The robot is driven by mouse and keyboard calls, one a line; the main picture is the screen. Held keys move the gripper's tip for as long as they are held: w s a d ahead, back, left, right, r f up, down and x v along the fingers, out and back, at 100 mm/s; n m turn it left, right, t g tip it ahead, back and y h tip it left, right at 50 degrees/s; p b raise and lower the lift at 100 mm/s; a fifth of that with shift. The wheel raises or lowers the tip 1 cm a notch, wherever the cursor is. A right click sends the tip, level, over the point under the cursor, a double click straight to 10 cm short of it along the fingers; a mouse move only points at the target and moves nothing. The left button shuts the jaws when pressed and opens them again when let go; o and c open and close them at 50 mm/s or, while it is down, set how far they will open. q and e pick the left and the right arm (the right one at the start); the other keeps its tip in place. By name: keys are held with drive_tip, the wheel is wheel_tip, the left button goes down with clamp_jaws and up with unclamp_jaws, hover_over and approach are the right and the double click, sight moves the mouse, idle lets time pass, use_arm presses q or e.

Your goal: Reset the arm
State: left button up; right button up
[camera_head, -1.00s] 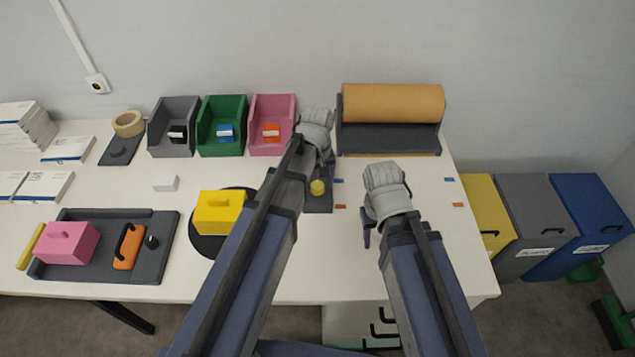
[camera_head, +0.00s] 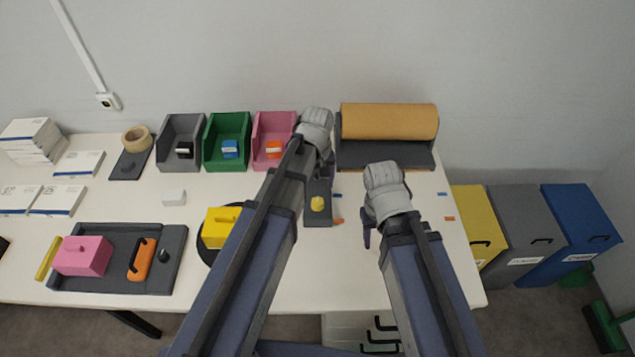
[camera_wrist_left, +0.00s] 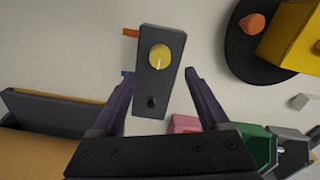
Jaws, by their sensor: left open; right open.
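My left gripper (camera_wrist_left: 158,105) is open and empty in the left wrist view. Its two fingers stand on either side of a dark grey block with a yellow knob (camera_wrist_left: 160,57), with no contact that I can make out. In the head view my left gripper (camera_head: 316,130) is over the table's back half, and the dark block with the yellow knob (camera_head: 318,204) lies just in front of it. My right gripper (camera_head: 380,200) is over the table right of that block, with one dark finger showing and nothing seen in it.
Grey, green (camera_head: 227,141) and pink bins stand at the back, beside a brown roll (camera_head: 389,121) on a dark holder. A yellow box (camera_head: 220,224) sits on a black disc left of my left arm. A dark tray (camera_head: 118,240) lies at the left. Waste bins (camera_head: 512,230) stand right of the table.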

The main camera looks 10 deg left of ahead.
idle(0.3)
use_arm(q)
drive_tip(key=s+d+m, duration=0.2)
drive_tip(key=s+m, duration=0.2)
drive_tip(key=s, duration=0.3)
drive_tip(key=s+d+m+y, duration=0.1)
drive_tip(key=s+d+m, duration=0.2)
drive_tip(key=s+m, duration=0.2)
drive_tip(key=s, duration=0.2)
drive_tip(key=shift+s+d, duration=0.35)
idle(1.0)
